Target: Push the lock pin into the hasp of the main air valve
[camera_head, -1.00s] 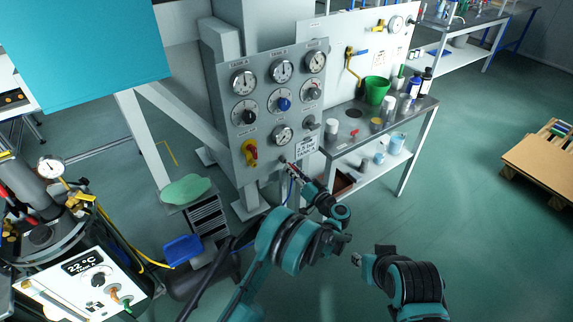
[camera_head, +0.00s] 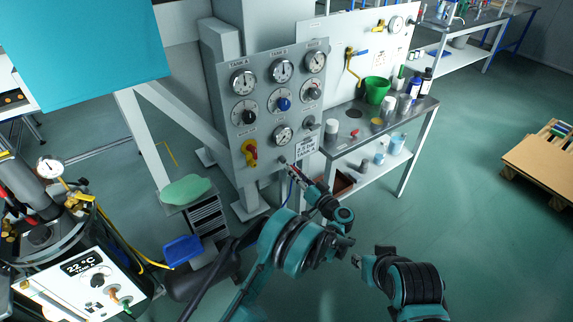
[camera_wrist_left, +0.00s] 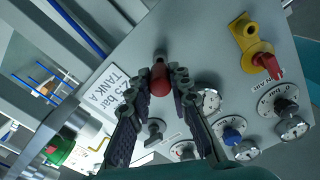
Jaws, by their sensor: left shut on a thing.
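The main air valve (camera_head: 250,153) is a yellow body with a red handle at the lower left of the grey gauge panel (camera_head: 236,133). It also shows at the upper right of the left wrist view (camera_wrist_left: 258,48). My left gripper (camera_head: 287,166) is at the panel's lower edge, right of and slightly below the valve. In the left wrist view its two fingers (camera_wrist_left: 161,80) are closed around the red lock pin (camera_wrist_left: 160,79), with the panel behind. I cannot make out the hasp clearly.
A white "TANK A" label (camera_wrist_left: 118,92) is near the fingers. Gauges and knobs cover the panel, including a blue knob (camera_head: 284,104). A metal bench (camera_head: 345,137) with a green bucket (camera_head: 376,90) stands to the right.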

